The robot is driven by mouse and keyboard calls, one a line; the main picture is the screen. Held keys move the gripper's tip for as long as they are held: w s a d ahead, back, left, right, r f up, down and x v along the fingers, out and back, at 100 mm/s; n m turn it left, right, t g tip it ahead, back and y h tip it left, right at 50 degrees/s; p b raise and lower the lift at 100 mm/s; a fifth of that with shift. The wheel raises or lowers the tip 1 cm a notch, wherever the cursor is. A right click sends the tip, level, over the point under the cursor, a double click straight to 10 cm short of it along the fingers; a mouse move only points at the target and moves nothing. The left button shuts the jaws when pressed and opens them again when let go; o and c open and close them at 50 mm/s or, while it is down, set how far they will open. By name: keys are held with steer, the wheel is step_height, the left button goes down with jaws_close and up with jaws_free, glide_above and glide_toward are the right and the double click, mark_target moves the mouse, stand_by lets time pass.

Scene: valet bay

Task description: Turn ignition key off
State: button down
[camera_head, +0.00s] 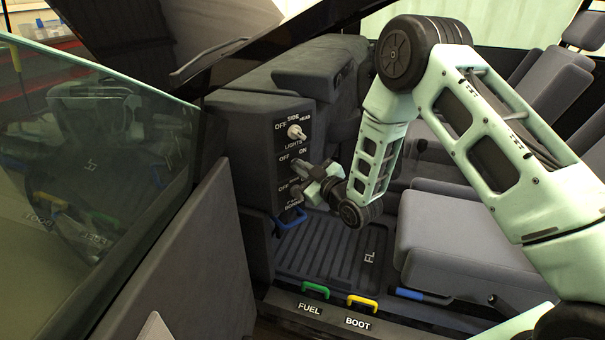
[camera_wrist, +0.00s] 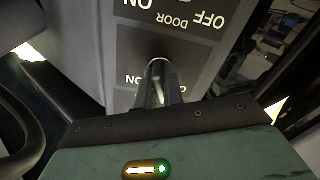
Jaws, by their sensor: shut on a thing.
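My gripper (camera_head: 309,169) is at the dark switch panel (camera_head: 288,175) on the dashboard's end, below the lights knob. It is shut on the ignition key, at a row marked OFF and ON. In the wrist view the fingers of my gripper (camera_wrist: 158,92) point at the panel, with a pale rounded end between the tips. The fingers hide most of the key, so its exact turn cannot be read. The panel lettering, with OFF, DOOR and ON, appears upside down in that view.
The lights knob (camera_head: 296,132) sits just above. A blue handle (camera_head: 291,220) is below the panel. Green (camera_head: 315,289) and yellow (camera_head: 362,302) handles stand on the sill. The open door (camera_head: 190,270) is at left; seats (camera_head: 450,235) are at right.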

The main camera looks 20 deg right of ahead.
steer(key=shift+n, duration=0.5)
steer(key=c, duration=1.5)
jaws_free()
steer(key=b+v, duration=0.1)
steer(key=v, duration=1.6)
steer(key=shift+s+d, duration=0.1)
steer(key=shift+s, duration=0.2)
steer(key=shift+f, duration=0.1)
